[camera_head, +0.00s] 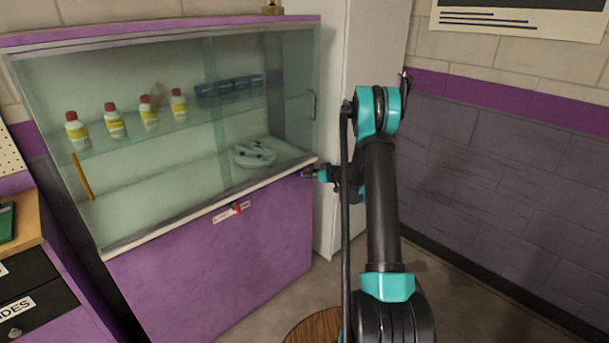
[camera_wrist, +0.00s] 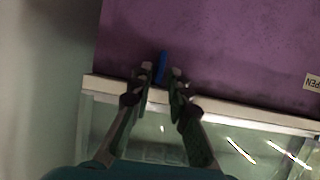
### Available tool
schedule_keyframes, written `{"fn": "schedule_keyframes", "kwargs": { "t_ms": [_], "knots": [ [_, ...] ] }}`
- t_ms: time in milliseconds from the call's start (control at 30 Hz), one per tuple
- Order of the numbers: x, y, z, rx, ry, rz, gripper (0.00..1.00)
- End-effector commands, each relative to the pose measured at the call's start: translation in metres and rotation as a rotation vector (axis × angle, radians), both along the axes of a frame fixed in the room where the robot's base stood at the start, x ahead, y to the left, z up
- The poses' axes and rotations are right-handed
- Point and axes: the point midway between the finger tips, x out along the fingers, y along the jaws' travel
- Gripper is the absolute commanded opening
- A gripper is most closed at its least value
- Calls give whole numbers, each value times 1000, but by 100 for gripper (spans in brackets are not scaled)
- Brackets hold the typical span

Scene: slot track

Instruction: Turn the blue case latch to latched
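A blue latch (camera_wrist: 162,66) shows in the wrist view as a narrow upright bar against the purple front panel, just beyond the case's pale edge strip. My gripper (camera_wrist: 160,74) has its two fingers apart, one on each side of the latch's line, with gaps visible. I cannot tell whether either finger touches it. In the head view my gripper (camera_head: 308,174) is at the right end of the glass case (camera_head: 160,237), near its front edge, and largely covers the blue latch there.
A red latch with a white label plate (camera_head: 225,216) is on the case front, left of my gripper. The label's end (camera_wrist: 313,84) shows at the wrist view's right. Bottles (camera_head: 115,122) and a white dish (camera_head: 255,155) are behind glass. A white cabinet (camera_head: 370,50) stands right.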

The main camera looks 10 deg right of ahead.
Motion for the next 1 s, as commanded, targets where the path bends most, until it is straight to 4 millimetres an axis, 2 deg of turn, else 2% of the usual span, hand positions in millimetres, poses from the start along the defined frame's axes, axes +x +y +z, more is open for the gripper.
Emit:
{"fn": "schedule_keyframes", "kwargs": {
  "t_ms": [200,400,700,1000],
  "knots": [
    [-35,-26,18,0,0,-3,17],
    [-56,-41,28,-1,0,-2,17],
    [-65,-46,32,-1,-1,0,17],
    [-70,-42,37,-3,16,1,17]
  ]
}}
